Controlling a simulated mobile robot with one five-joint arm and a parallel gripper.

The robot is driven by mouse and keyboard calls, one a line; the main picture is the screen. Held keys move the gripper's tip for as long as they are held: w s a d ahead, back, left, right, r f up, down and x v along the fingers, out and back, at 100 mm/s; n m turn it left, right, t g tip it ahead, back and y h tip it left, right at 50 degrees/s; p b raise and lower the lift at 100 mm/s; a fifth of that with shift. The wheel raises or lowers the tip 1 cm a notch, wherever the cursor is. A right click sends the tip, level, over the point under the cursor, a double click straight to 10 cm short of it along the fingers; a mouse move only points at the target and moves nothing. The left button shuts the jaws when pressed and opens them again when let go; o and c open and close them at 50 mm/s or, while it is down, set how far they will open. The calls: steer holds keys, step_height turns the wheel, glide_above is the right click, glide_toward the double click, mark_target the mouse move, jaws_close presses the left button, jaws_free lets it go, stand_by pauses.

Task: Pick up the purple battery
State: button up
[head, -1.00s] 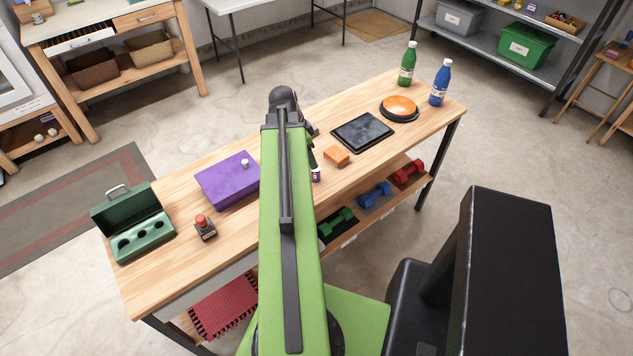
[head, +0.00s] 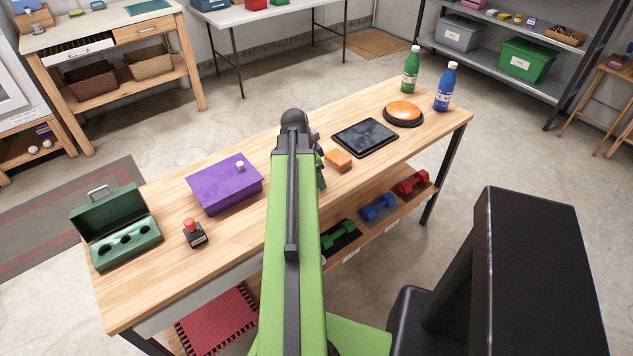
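No purple battery can be made out in the head view now; the small purple-and-white item that showed beside my arm earlier is not visible. My green arm reaches over the middle of the wooden workbench (head: 160,285) and hides part of its top. Only a small part of my gripper (head: 320,172) shows, at the right edge of the arm's far end. Its fingertips are hidden or too small to read, so I cannot tell whether it holds anything.
A purple lidded box (head: 225,183), a red-topped button (head: 194,233) and an open green case (head: 118,232) stand left of my arm. Right of it are an orange block (head: 338,159), a black tablet (head: 365,138), an orange disc (head: 403,112) and two bottles (head: 411,70).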

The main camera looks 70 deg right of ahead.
steer(key=shift+r, duration=0.1)
jaws_close()
stand_by(0.3)
step_height(320, 180, up, 10)
steer(key=p, duration=1)
steer(key=shift+r, duration=0.1)
